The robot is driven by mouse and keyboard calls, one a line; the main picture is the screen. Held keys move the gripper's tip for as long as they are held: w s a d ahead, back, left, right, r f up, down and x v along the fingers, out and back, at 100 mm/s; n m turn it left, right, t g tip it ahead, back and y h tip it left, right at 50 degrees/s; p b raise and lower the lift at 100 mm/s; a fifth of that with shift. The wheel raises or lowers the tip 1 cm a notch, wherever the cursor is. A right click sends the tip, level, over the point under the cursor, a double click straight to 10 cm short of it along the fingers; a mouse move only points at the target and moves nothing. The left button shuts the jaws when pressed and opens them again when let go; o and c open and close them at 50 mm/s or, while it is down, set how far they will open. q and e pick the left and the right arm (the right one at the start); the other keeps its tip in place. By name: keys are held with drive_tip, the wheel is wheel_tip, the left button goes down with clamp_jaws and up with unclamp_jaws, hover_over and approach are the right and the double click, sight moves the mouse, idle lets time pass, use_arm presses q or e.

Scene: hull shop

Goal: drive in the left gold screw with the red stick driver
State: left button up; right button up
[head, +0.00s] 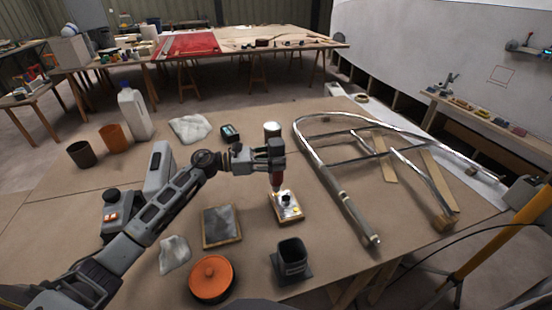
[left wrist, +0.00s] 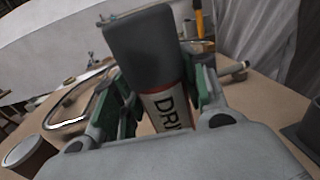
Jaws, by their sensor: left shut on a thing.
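The red stick driver (head: 277,181) stands roughly upright over the small block (head: 288,215) at the middle of the bench. My left gripper (head: 272,158) is shut on it. In the left wrist view the driver (left wrist: 165,105) shows a dark grey end and a red and white label between my left fingers. The block has a pale metal top with small gold spots; I cannot tell the left gold screw apart from the rest. The driver's lower end is at the block's back left part, and whether it touches a screw is unclear. My right gripper is not in view.
A bent metal tube frame (head: 342,190) lies to the right. A black square holder (head: 292,262) and an orange round tin (head: 211,279) stand in front. A dark square plate (head: 221,226) lies left of the block. A bottle (head: 135,116) and cups stand at the back left.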

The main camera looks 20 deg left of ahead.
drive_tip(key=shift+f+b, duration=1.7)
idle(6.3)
